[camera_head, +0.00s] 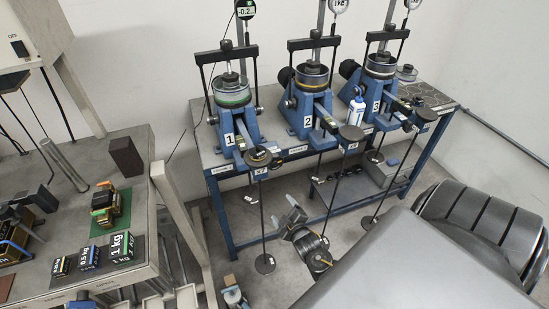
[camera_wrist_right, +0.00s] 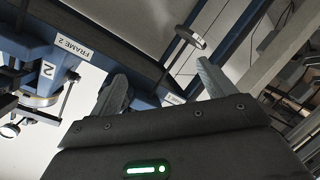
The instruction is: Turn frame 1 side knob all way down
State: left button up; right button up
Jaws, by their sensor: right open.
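Frame 1 (camera_head: 229,139) is the leftmost blue lever frame on the bench, with a dial reading about -0.2 above it. My right gripper (camera_head: 293,214) is open and empty, low in front of the bench, right of frame 1 and below frame 2 (camera_head: 306,118), apart from both. In the right wrist view the open fingers (camera_wrist_right: 160,85) show with nothing between them, and frame 2's label (camera_wrist_right: 76,46) lies beyond. My left gripper is not in view.
Frame 3 (camera_head: 376,104) stands at the right of the bench (camera_head: 211,157), beside a white bottle (camera_head: 356,112). Weight hangers (camera_head: 264,262) hang from the levers in front. A side table (camera_head: 135,270) at left holds weights (camera_head: 122,246).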

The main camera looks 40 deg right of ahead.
aim_at(275, 164)
notch_tip(275, 164, up, 12)
jog(key=w+d+t+h, duration=0.2)
jog(key=w+d+t, duration=0.1)
jog(key=shift+n, duration=0.3)
jog(key=b+x, duration=0.1)
jog(key=x, duration=0.2)
jog(key=b+x, duration=0.2)
jog(key=x, duration=0.1)
jog(key=b+x, duration=0.2)
jog(key=x, duration=0.1)
jog(key=shift+f, duration=0.3)
jog(key=shift+w+r, duration=0.15)
jog(key=shift+w, duration=0.15)
jog(key=shift+c, duration=0.4)
jog(key=c, duration=1.1)
jog(key=shift+c, duration=0.3)
